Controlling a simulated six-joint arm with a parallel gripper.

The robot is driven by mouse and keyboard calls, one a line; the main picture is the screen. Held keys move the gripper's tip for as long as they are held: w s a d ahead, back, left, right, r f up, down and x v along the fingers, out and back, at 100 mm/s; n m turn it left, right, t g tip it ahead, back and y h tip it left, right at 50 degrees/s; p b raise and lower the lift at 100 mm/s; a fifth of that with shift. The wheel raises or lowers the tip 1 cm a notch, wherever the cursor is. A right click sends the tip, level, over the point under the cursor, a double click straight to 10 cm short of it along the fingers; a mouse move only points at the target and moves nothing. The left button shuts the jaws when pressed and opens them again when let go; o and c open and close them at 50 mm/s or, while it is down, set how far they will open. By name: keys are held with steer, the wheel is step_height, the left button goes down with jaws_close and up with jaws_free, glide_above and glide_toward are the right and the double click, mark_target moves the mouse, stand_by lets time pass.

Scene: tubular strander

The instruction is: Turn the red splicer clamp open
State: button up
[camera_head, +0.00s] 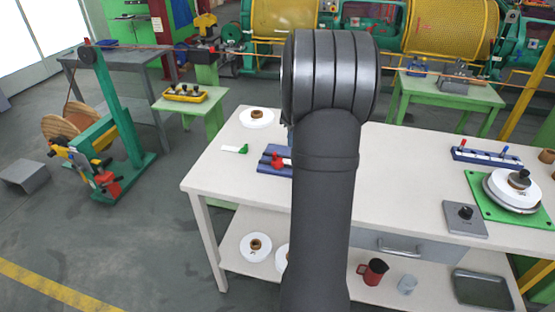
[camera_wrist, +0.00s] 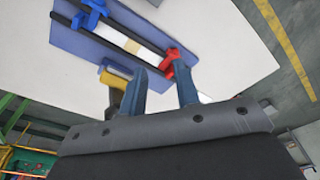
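The red splicer clamp (camera_wrist: 172,57) sits at one end of the blue splicer base (camera_wrist: 75,40) in the wrist view. The red clamp also shows in the head view (camera_head: 280,160), just left of my arm, which hides part of the splicer. A blue clamp (camera_wrist: 84,20) sits toward the base's other end, with dark rails and a pale strip between them. My gripper (camera_wrist: 161,76) is open, its two blue fingers apart and nothing seen held. The right fingertip overlaps the lower part of the red clamp in the wrist view; I cannot tell whether they touch.
A yellow item (camera_wrist: 117,76) lies beside the left finger in the wrist view. A blue rack (camera_head: 487,157) stands to the right.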

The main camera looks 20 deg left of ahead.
steer(key=w+a+r+n+h, duration=0.1)
steer(key=w+a+r+n, duration=0.2)
steer(key=a+r+n, duration=0.35)
steer(key=shift+n+g, duration=0.4)
steer(key=shift+n, duration=0.25)
step_height(320, 180, down, 19)
steer(key=shift+a+f, duration=0.1)
steer(key=shift+a, duration=0.05)
jaws_close()
